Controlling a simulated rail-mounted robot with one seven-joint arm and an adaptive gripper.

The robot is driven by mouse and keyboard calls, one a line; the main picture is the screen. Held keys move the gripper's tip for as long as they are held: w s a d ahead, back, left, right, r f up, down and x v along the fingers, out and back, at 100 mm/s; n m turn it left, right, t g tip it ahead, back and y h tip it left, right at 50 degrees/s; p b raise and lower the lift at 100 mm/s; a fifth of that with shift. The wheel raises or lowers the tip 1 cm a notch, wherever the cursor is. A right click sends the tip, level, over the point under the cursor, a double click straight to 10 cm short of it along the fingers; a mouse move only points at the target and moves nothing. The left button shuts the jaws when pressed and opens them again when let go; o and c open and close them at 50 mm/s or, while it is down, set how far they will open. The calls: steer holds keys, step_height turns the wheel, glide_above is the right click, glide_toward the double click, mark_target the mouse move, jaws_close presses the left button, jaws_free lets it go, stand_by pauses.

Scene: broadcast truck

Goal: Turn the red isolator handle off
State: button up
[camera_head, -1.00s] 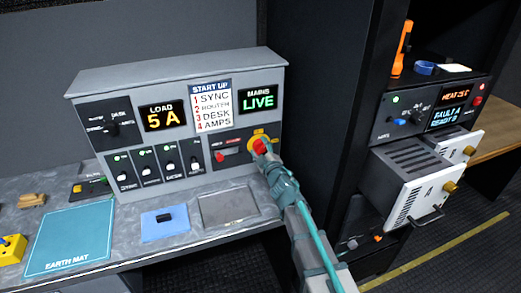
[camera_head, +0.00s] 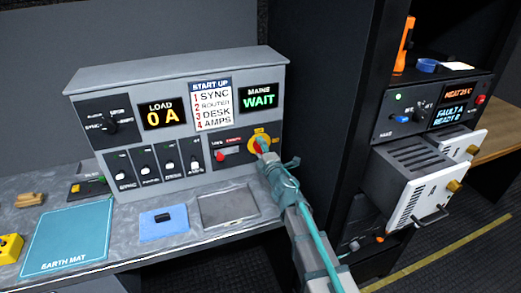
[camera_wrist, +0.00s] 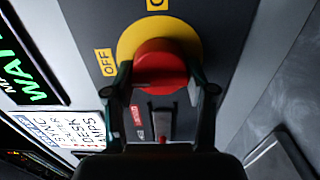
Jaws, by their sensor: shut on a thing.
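The red isolator handle (camera_wrist: 160,66) sits on a round yellow plate (camera_wrist: 128,45) on the grey console panel. The handle also shows in the head view (camera_head: 261,146), partly hidden by my gripper. My gripper (camera_wrist: 162,88) is shut on the handle, with one finger on each side. In the head view my gripper (camera_head: 266,154) reaches the panel from the lower right. A yellow OFF label (camera_wrist: 104,62) is left of the plate in the wrist view. The mains display (camera_head: 259,97) reads WAIT and the load display (camera_head: 162,114) reads 0 A.
A smaller red switch (camera_head: 222,156) is left of the handle. A row of black switches (camera_head: 148,173) and a start-up list (camera_head: 211,104) share the console. A grey tray (camera_head: 228,206) lies below on the worktop. A dark rack (camera_head: 345,130) stands close to the right.

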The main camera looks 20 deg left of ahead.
stand_by(0.4)
steer(key=o, duration=1.1)
steer(key=shift+o, duration=0.2)
steer(key=v, duration=1.2)
